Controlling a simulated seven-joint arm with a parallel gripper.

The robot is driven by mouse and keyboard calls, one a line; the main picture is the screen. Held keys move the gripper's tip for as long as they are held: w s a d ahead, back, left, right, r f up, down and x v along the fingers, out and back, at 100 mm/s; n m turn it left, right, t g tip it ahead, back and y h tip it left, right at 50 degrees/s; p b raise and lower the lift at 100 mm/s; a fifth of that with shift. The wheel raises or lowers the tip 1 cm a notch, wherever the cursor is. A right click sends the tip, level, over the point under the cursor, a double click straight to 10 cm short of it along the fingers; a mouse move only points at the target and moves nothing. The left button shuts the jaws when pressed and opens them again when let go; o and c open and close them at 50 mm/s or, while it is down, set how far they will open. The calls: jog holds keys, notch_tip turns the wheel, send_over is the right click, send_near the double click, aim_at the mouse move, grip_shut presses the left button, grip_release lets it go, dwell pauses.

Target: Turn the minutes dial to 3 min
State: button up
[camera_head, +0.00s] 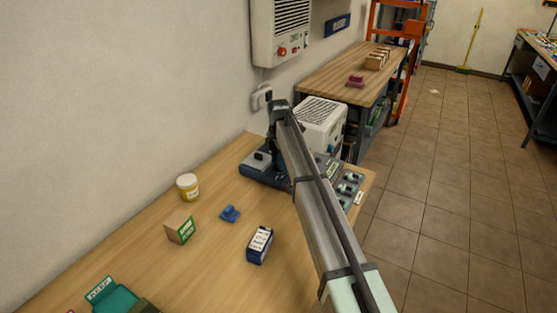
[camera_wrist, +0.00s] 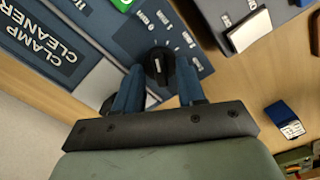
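The minutes dial is likely the round black knob (camera_wrist: 160,66) on a dark blue panel (camera_wrist: 190,38) in the wrist view. The machine marked "CLAMP CLEANER" (camera_wrist: 55,50) fills the upper left. In the head view, the dark blue machine (camera_head: 262,172) is partly hidden by my arm, which also hides the dial.
On the wooden bench (camera_head: 215,260) stand a yellow jar (camera_head: 187,187), a cardboard box (camera_head: 180,228), a small blue object (camera_head: 230,214) and a dark blue box (camera_head: 260,245). A white vented unit (camera_head: 320,120) stands behind my arm. A wall unit (camera_head: 281,30) hangs above.

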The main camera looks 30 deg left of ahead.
grip_shut()
jog(key=shift+m, duration=0.3)
jog(key=m, duration=0.3)
jog(key=shift+m, duration=0.3)
jog(key=m, duration=0.4)
jog(key=shift+m, duration=0.3)
jog(key=m, duration=0.8)
jog(key=shift+m, duration=0.6)
